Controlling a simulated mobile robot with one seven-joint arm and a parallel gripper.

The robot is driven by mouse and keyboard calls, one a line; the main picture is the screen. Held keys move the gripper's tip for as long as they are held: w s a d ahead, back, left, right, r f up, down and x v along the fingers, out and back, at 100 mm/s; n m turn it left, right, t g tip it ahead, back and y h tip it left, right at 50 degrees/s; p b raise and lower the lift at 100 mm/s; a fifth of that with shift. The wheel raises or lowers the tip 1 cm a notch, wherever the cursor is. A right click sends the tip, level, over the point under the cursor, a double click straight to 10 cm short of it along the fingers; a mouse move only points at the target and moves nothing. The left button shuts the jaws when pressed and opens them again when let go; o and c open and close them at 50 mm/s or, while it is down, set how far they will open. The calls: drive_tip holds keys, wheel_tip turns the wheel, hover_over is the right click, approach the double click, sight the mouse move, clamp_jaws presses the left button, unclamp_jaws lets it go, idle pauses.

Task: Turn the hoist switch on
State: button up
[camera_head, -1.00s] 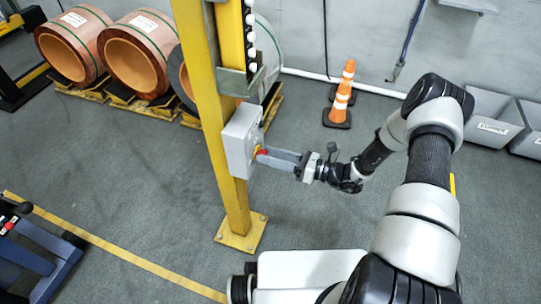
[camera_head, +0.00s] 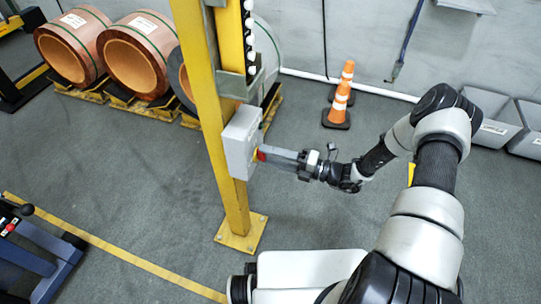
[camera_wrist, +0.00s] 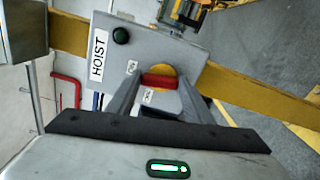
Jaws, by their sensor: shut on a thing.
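The hoist switch is a red handle (camera_wrist: 158,82) on a yellow round plate (camera_wrist: 165,70), on the front of a grey box (camera_wrist: 205,52) labelled HOIST. The box (camera_head: 239,140) is fixed to a yellow post in the head view. My gripper (camera_wrist: 157,88) is shut on the red handle, with one finger at each end of it. In the head view my gripper (camera_head: 264,154) reaches the box from the right. The handle lies nearly level in the wrist view. Small white labels are beside the plate, too small to read surely. A dark green round lamp or button (camera_wrist: 121,36) is above.
The yellow post (camera_head: 213,110) stands on a bolted base. Copper coils (camera_head: 135,58) on pallets stand at the back left.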

drive_tip(key=shift+f+m, duration=0.1)
drive_tip(key=shift+m, duration=0.9)
drive_tip(key=o, duration=1.1)
drive_tip(key=shift+c, duration=0.2)
drive_tip(key=p+v, duration=0.1)
drive_tip(key=v, duration=1.6)
drive_tip(key=shift+d, duration=0.2)
drive_tip(key=shift+s, duration=0.1)
